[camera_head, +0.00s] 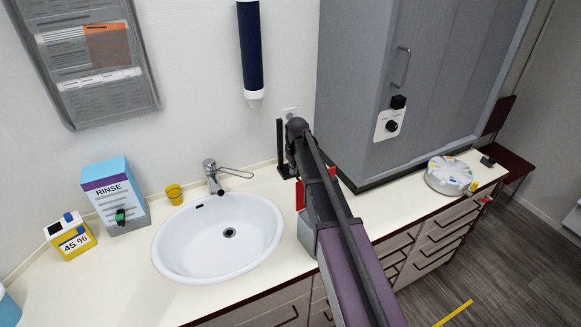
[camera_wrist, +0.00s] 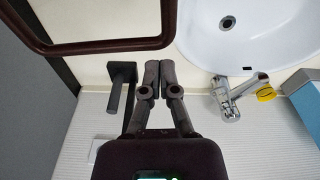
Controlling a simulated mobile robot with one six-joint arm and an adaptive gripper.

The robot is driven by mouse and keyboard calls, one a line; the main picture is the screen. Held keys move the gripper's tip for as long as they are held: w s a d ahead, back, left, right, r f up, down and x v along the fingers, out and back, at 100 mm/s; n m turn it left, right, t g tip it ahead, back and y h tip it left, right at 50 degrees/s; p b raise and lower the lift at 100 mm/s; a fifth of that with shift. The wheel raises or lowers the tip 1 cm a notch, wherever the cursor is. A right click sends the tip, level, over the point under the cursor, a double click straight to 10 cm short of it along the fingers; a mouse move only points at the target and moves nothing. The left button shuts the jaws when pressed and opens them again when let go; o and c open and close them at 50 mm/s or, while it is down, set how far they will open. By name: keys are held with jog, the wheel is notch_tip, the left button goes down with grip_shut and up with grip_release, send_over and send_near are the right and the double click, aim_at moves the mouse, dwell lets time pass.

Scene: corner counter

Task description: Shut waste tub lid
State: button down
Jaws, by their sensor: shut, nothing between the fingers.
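My gripper (camera_wrist: 152,72) is shut and empty in the wrist view, its two fingers side by side. In the head view my gripper (camera_head: 296,128) is near the back wall, right of the sink, beside a black upright post (camera_head: 282,150). No waste tub or lid is clearly recognisable. Red pieces (camera_head: 300,195) show on both sides of my arm, which hides what lies between them. In the wrist view a dark brown rounded frame (camera_wrist: 110,44) crosses the upper left, close to the fingertips. I cannot tell whether it belongs to the tub, or whether the fingers touch it.
The sink (camera_head: 175,255) with its tap (camera_head: 211,176) lies left of my arm. A grey cabinet (camera_head: 358,90) stands close on the right. A rinse box (camera_head: 112,195), yellow box (camera_head: 72,238) and yellow cup (camera_head: 174,194) stand left. A round white device (camera_head: 445,185) sits far right.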

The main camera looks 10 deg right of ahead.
jog(key=shift+s+d+r, duration=0.1)
jog(key=shift+s+d, duration=0.1)
jog(key=shift+s, duration=0.25)
jog(key=shift+s+d+r, duration=0.1)
jog(key=shift+s+d, duration=0.05)
jog(key=shift+d, duration=0.1)
